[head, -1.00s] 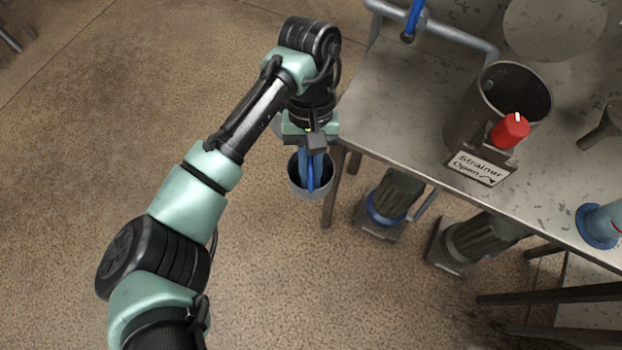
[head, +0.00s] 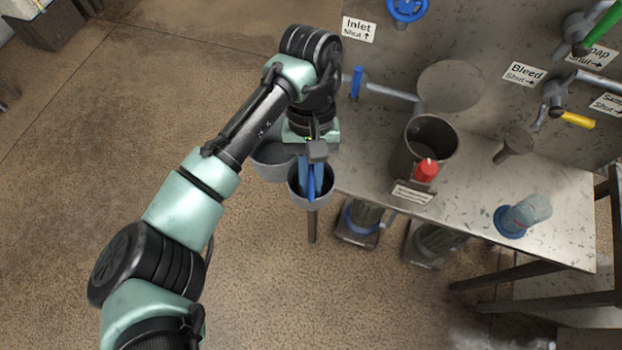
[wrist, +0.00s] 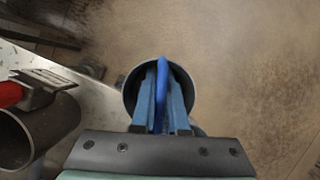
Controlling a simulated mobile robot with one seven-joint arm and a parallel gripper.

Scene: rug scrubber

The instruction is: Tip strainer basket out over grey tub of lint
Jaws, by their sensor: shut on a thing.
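The strainer basket (head: 302,200) is a small round grey cup with a blue handle (head: 311,183). My gripper (head: 312,180) is shut on this handle, and the basket hangs upright off the bench's left end. Its inside looks dark, and I cannot tell what is in it. In the wrist view the basket (wrist: 128,92) surrounds my blue fingertips (wrist: 161,95), with the handle (wrist: 161,68) between them. A grey tub (head: 272,170) shows behind and left of the basket, lower down, partly hidden by my arm and the basket. Its contents are hidden.
The metal bench (head: 480,185) is to the right, its left edge close to the basket. On it stand the open strainer pot (head: 405,160) with a red knob (head: 426,170) and a blue-grey cylinder (head: 530,212). Valves and pipes line the back panel. Floor at left is clear.

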